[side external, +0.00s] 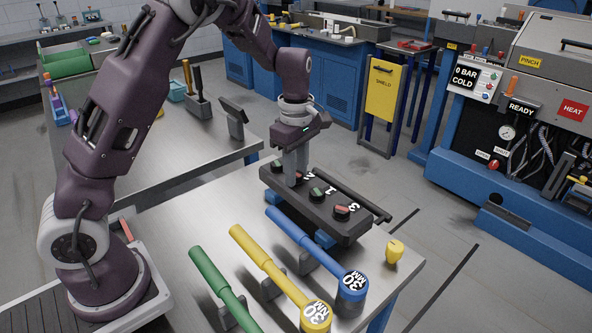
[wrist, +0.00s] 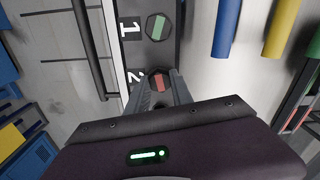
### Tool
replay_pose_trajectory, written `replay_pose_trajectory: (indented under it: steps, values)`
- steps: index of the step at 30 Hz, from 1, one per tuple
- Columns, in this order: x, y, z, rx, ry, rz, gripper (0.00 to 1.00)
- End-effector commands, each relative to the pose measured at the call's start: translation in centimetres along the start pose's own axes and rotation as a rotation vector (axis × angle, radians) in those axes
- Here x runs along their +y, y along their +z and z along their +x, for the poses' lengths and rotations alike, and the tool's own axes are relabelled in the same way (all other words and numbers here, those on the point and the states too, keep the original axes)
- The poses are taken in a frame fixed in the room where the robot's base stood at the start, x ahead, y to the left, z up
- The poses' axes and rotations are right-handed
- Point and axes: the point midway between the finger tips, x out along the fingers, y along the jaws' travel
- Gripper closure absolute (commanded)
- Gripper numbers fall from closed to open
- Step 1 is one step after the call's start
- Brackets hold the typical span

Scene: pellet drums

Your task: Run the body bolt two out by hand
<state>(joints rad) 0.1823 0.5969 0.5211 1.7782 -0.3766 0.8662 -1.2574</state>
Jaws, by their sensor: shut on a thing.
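A dark die body (side external: 327,222) lies on the steel bench, with a row of bolts beside white numbers. Body bolt two (wrist: 160,79), a dark round head with a red mark, sits between my fingertips in the wrist view, beside the number 2. My gripper (side external: 294,183) points straight down onto it and is shut on it; it also shows in the wrist view (wrist: 161,88). In the side view the fingers hide the bolt head. Bolt one (side external: 317,192) has a green mark and shows also in the wrist view (wrist: 158,27). Bolt three (side external: 341,211) has a red mark.
Blue (side external: 293,232), yellow (side external: 262,257) and green (side external: 213,278) long-handled tools lie on rests in front of the body. A small yellow object (side external: 394,251) sits near the bench's right corner. A press (side external: 520,130) marked READY stands at right. A yellow shield (side external: 382,92) hangs behind.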

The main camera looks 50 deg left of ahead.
Motion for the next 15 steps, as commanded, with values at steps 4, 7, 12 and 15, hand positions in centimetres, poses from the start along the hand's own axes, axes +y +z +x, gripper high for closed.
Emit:
replay_pose_trajectory:
  steps: [4, 7, 12, 15]
  values:
    - [-0.23, 0.01, 0.22, 0.002, -0.009, -0.03, 1.0]
    - [-0.23, 0.01, 0.22, 0.002, -0.009, -0.042, 1.0]
    - [-0.23, 0.01, 0.22, 0.002, -0.009, -0.047, 1.0]
    - [-0.23, 0.01, 0.22, 0.002, -0.009, -0.047, 1.0]
